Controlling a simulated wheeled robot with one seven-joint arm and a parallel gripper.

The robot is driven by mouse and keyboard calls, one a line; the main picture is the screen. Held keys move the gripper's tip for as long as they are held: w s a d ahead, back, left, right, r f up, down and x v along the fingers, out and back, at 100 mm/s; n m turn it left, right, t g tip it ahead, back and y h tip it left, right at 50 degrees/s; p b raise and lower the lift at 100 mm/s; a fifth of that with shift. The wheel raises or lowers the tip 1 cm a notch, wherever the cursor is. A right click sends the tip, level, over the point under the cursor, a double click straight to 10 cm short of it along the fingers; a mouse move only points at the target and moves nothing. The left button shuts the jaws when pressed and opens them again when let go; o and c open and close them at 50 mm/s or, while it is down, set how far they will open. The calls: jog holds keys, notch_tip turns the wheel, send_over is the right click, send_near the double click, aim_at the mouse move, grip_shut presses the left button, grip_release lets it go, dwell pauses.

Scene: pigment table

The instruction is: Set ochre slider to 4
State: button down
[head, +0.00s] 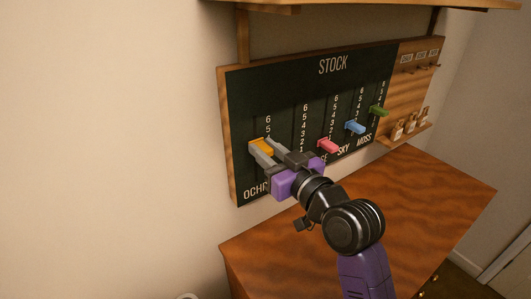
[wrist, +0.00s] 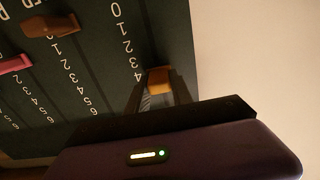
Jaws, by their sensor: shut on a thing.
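The ochre slider (head: 261,146) is an orange block on the leftmost scale of the dark STOCK board (head: 285,85). My gripper (head: 263,154) is shut on it, one finger on each side. In the wrist view the ochre slider (wrist: 158,80) shows between the fingertips, level with or very near the 4 of its scale. In the head view the 6 and 5 show above the slider, and my gripper hides the lower numbers and part of the OCHRE label.
Pink (head: 328,146), blue (head: 355,128) and green (head: 379,111) sliders stick out to the right. A brown slider (wrist: 50,25) shows in the wrist view on the neighbouring scale. Small bottles (head: 410,124) stand on a side shelf. The wooden tabletop (head: 420,190) below is clear.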

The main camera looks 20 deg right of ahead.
aim_at(270, 154)
jog(key=c, duration=1.1)
grip_release()
jog(key=shift+s, duration=0.1)
jog(key=shift+s+d+f, duration=0.1)
jog(key=shift+s+f, duration=0.05)
jog(key=shift+s, duration=0.15)
jog(key=s+b, duration=0.1)
jog(key=s, duration=0.2)
jog(key=s+d+b, duration=0.1)
jog(key=s, duration=0.2)
jog(key=shift+d, duration=0.1)
jog(key=shift+s, duration=0.45)
jog(key=shift+d, duration=0.1)
